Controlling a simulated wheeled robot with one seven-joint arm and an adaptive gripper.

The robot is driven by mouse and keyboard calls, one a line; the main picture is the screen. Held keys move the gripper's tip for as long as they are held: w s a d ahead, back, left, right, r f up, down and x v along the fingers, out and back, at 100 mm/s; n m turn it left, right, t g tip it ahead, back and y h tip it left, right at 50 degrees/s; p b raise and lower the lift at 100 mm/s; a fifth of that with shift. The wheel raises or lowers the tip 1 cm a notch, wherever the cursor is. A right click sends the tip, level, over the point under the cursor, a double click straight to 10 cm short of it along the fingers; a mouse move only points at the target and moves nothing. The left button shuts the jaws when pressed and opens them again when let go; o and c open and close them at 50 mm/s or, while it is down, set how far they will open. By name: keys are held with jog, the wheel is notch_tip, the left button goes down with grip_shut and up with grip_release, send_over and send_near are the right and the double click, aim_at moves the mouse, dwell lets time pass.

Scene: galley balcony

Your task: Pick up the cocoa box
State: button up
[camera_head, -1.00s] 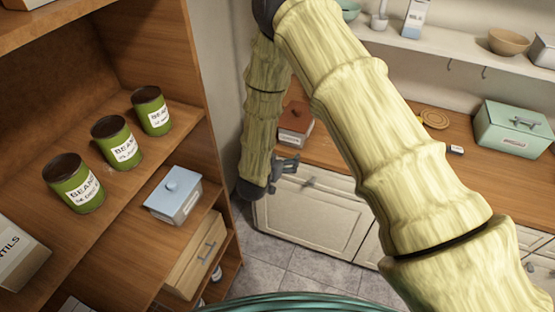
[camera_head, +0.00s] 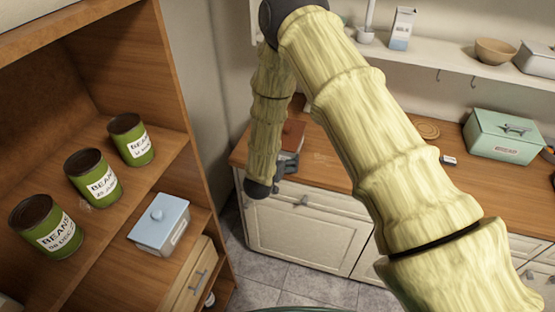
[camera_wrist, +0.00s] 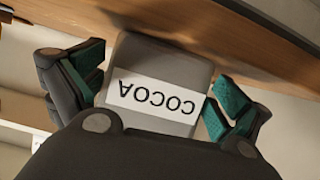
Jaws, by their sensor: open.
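The cocoa box (camera_wrist: 160,62), grey with a white label reading COCOA upside down, fills the middle of the wrist view. My gripper (camera_wrist: 158,88) is open, with one green-padded finger on each side of the box. I cannot tell whether the pads touch it. In the head view the box's brown lid (camera_head: 293,136) shows at the left end of the wooden counter, partly hidden by my arm. My gripper (camera_head: 284,168) is at the front of the box there.
The wooden counter (camera_head: 335,168) has a green bread box (camera_head: 505,138) and a round woven mat (camera_head: 426,128) at right. A shelf (camera_head: 470,65) runs above it. At left, a wooden rack holds several bean cans (camera_head: 90,178) and a light blue lidded box (camera_head: 160,225).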

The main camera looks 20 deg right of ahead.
jog(key=shift+d+r, duration=0.1)
jog(key=c, duration=1.2)
jog(key=shift+r+p, duration=3.15)
jog(key=shift+r, duration=2.75)
